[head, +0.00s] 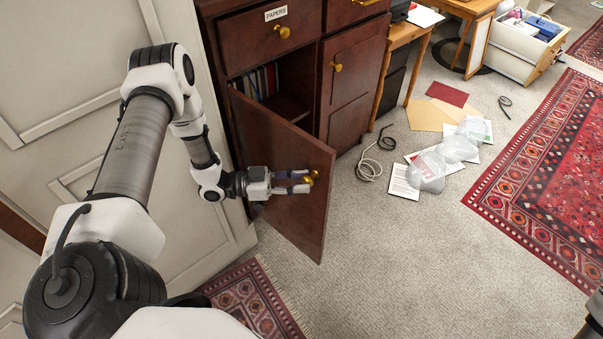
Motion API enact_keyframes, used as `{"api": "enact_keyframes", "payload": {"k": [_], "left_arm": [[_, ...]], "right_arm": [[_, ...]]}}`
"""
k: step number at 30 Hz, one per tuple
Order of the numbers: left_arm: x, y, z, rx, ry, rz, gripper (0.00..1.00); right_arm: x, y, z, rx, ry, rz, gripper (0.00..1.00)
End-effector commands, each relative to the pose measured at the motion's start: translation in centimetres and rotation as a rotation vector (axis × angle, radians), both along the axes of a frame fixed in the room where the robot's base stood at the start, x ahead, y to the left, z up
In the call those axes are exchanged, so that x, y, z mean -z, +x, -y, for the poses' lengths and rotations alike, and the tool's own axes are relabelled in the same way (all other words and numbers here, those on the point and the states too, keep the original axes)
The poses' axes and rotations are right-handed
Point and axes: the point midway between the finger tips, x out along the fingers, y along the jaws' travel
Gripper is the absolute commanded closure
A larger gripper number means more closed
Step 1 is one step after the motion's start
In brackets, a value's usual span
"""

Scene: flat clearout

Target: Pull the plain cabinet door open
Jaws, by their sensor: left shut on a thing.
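The plain cabinet door (288,217) is dark red-brown wood and stands swung out from the cabinet (240,45). Part of the inside shows above the door's edge, with books or folders (262,82) on the left. My left gripper (306,182) is shut on the door's brass knob (314,174), near the door's free edge. The fingers partly cover the knob. My right gripper is not in view; only a bit of dark and white arm shows at the bottom right corner.
A drawer labelled PAPERS (270,35) is above the opening. Another closed door (353,80) is beside it. A coiled cable (370,166), papers (403,183) and clear round items (428,172) lie on the carpet. Rugs (545,165) lie right and bottom left. Carpet before the door is clear.

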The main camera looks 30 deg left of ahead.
Motion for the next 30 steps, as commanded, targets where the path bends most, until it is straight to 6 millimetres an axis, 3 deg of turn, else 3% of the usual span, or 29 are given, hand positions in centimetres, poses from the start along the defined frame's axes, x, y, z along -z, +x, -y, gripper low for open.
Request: {"api": "enact_keyframes", "payload": {"k": [10,11,12,23,30], "left_arm": [[0.1,-0.1,0.1,0.005,0.000,-0.002,1.00],[0.1,-0.1,0.1,0.005,0.000,-0.002,0.59],[0.1,-0.1,0.1,0.005,0.000,-0.002,0.45],[0.0,-0.2,-0.2,0.002,-0.001,-0.001,0.44],[0.0,-2.4,-3.3,-0.003,-0.001,0.001,0.44]], "right_arm": [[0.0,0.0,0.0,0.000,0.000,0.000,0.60],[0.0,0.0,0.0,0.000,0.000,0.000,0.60],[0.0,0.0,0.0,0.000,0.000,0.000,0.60],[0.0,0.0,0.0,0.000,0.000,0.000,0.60],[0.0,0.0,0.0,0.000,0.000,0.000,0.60]]}}
